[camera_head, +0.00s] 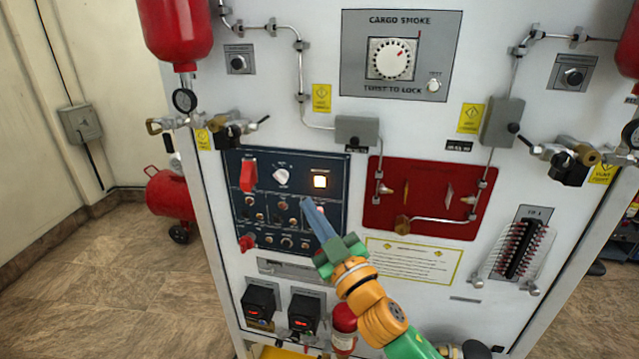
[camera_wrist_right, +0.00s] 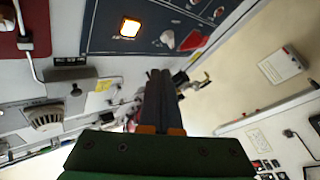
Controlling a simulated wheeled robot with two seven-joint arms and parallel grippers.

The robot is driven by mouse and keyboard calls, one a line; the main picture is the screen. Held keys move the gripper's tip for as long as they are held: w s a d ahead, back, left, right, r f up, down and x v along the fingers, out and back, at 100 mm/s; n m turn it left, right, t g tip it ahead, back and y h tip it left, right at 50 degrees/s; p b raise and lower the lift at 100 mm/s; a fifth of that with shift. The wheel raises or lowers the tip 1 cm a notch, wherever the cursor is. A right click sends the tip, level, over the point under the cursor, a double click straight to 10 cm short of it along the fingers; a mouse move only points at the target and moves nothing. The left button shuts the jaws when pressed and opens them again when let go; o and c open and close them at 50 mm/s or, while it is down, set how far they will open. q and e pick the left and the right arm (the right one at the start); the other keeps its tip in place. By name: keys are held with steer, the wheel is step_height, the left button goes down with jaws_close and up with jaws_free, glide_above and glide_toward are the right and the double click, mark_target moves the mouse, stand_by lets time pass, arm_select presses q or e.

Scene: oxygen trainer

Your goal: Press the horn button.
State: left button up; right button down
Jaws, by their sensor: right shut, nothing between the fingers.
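The dark blue control panel (camera_head: 265,212) is on the white trainer board, with several knobs and switches. I cannot read which control is the horn button. A lit square button (camera_head: 320,181) is at its upper right; it also shows glowing in the wrist view (camera_wrist_right: 130,27). My right gripper (camera_head: 308,203) is shut and empty, its fingers reaching up over the right part of the panel, a little below the lit button. It hides some controls there. Whether the tips touch the panel cannot be told. In the wrist view the closed fingers (camera_wrist_right: 160,74) point away from the camera. My left gripper is not in view.
A red switch cover (camera_head: 248,175) and a white knob (camera_head: 282,177) are left of the lit button. A red plate (camera_head: 385,215) with pipes is to the right. Two black boxes with red displays are below. A red fire extinguisher (camera_head: 344,320) stands beneath my right arm.

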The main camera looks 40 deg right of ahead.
mark_target(320, 182)
steer(key=shift+w+d, duration=0.95)
steer(key=shift+d, duration=0.15)
steer(key=shift+w+d, duration=0.9)
steer(key=shift+d, duration=0.2)
steer(key=shift+w+d, duration=0.1)
steer(key=shift+w+d, duration=0.2)
steer(key=shift+d, duration=0.05)
stand_by(0.4)
steer(key=shift+w+d, duration=0.2)
steer(key=shift+d, duration=0.1)
stand_by(0.6)
steer(key=shift+a, duration=0.1)
steer(key=shift+s+a, duration=0.45)
steer(key=shift+a, duration=0.05)
steer(key=shift+a, duration=0.1)
